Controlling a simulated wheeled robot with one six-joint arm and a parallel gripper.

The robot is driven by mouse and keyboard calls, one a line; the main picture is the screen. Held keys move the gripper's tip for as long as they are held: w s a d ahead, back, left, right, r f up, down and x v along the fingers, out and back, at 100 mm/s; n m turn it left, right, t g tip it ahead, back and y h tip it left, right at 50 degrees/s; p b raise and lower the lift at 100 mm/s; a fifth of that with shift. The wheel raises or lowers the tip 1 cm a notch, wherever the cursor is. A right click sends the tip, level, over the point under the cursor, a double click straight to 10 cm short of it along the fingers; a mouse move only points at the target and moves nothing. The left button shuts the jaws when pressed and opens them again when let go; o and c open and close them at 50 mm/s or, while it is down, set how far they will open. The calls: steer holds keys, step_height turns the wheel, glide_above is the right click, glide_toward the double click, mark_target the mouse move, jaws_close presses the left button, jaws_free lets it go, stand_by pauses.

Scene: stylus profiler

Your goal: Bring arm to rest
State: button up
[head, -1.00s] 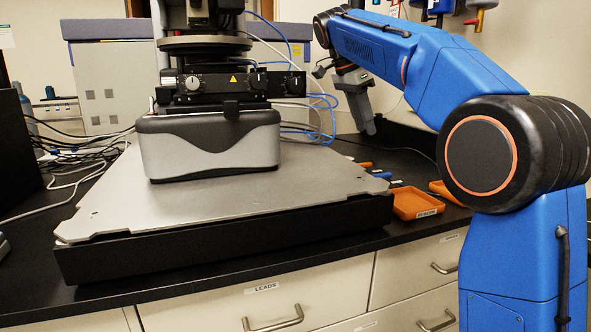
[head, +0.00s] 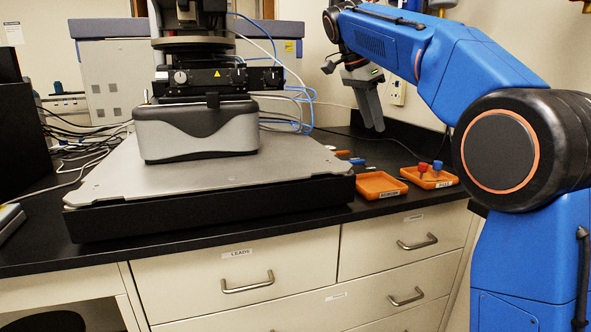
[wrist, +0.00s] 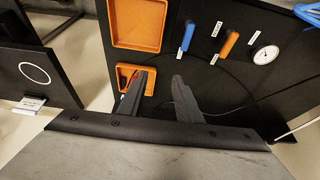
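My blue arm (head: 450,70) is raised and bent over the right side of the bench. My gripper (head: 377,128) hangs from its far end, pointing down above the back of the black worktop, right of the profiler.
The stylus profiler (head: 197,133) stands on a metal plate (head: 280,160). An empty orange tray (head: 381,184) and one with red and blue pieces (head: 440,180) lie right of it. A blue-handled tool (wrist: 187,36), orange-handled tool (wrist: 229,44) and dial (wrist: 265,54) lie nearby.

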steer(key=s+d+f+n+t+y, duration=0.1)
steer(key=s+d+f+n, duration=0.25)
steer(key=s, duration=0.35)
steer(key=s+d+f+n+y, duration=0.1)
steer(key=s+d+f+n, duration=0.1)
steer(key=s+f, duration=0.4)
steer(key=s+d+f+n+t, duration=0.1)
steer(key=s+d+f+n, duration=0.15)
steer(key=s, duration=0.55)
steer(key=s+f+n+t+y, duration=0.1)
steer(key=s+f+n, duration=0.5)
steer(key=s+f, duration=1.3)
step_height(320, 180, down, 3)
steer(key=shift+d+r+y, duration=0.2)
steer(key=shift+d+y, duration=0.05)
steer(key=shift+y, duration=0.35)
